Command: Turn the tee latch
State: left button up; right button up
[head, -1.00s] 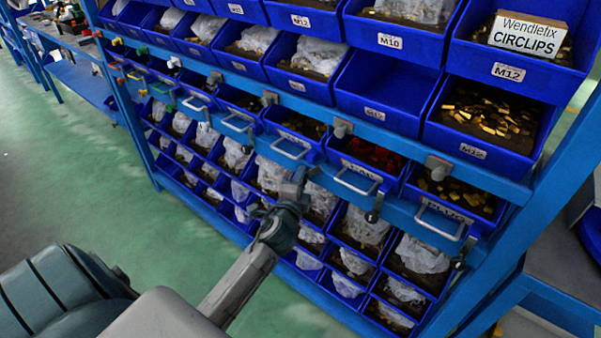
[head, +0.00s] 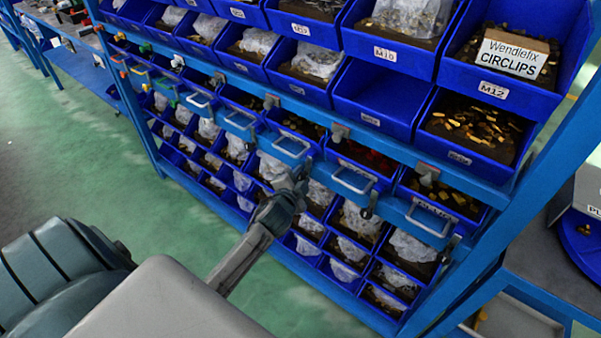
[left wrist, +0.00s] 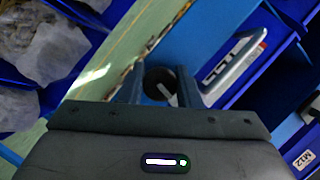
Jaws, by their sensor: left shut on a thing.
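My left gripper (head: 299,181) is at the front of the blue rack, beside a drawer's grey bar handle (head: 291,146). In the left wrist view its two fingers (left wrist: 162,88) stand on either side of a dark round latch part (left wrist: 159,80) and are shut on it. The gripper hides this latch in the head view, so how far it is turned cannot be told. My right gripper is in neither view.
More bar handles (head: 353,181) jut out on both sides of my gripper. A grey bench (head: 536,235) stands at right. The green floor at left is open.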

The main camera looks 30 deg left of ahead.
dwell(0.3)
pick_arm(q)
jog(key=o, duration=1)
jog(key=shift+b+v, duration=0.95)
jog(key=shift+v, duration=4.45)
jog(key=shift+a, duration=0.1)
